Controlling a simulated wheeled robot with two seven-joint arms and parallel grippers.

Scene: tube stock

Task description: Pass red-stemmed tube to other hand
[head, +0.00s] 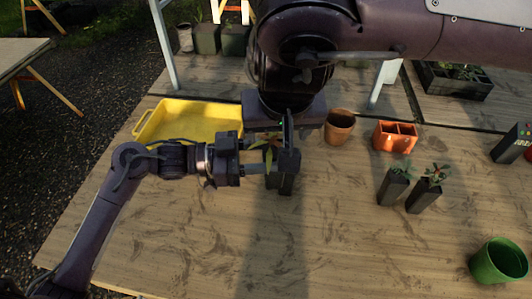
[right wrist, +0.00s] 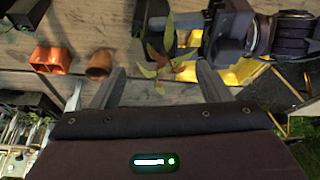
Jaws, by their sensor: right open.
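A dark square tube (head: 285,186) with a green and reddish-leaved seedling is held above the table in the head view. The seedling (right wrist: 163,70) shows in the right wrist view; its stem colour is hard to make out. My left gripper (head: 256,168) comes in from the left and appears shut on this tube, its fingertips partly hidden. My right gripper (head: 288,150) reaches down over the tube from above. In the right wrist view its two fingers are spread apart, with the seedling between and beyond them (right wrist: 160,88).
Two more dark tubes with seedlings (head: 393,187) (head: 424,194) stand to the right. A yellow tray (head: 150,125) lies behind the left arm. A terracotta pot (head: 339,127), an orange double pot (head: 396,137) and a green pot (head: 499,262) stand on the table. The front middle is clear.

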